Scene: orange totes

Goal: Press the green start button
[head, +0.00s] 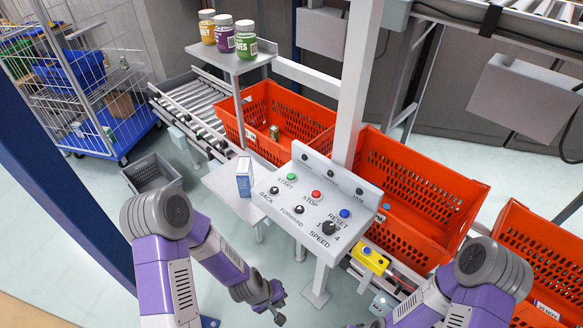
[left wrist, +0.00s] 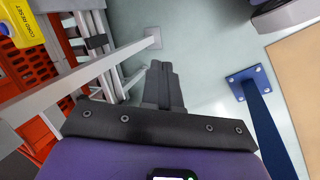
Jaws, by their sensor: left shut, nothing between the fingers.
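The green start button (head: 291,177) is on the upper left of the grey control panel (head: 318,205), above the label START. A red STOP button (head: 316,194) and a blue RESET button (head: 344,213) sit to its right. My left gripper (head: 277,303) is low in the head view, below and to the left of the panel, apart from it. In the left wrist view its fingers (left wrist: 163,84) are shut together with nothing between them, over the floor. The start button is not in the left wrist view. My right arm shows at the lower right, but its gripper is not visible.
Orange totes (head: 425,190) stand behind the panel on the conveyor. A small blue and white box (head: 244,177) stands on a ledge left of the panel. A yellow box with a blue button (head: 370,261) is below right. Jars stand on a shelf (head: 232,62).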

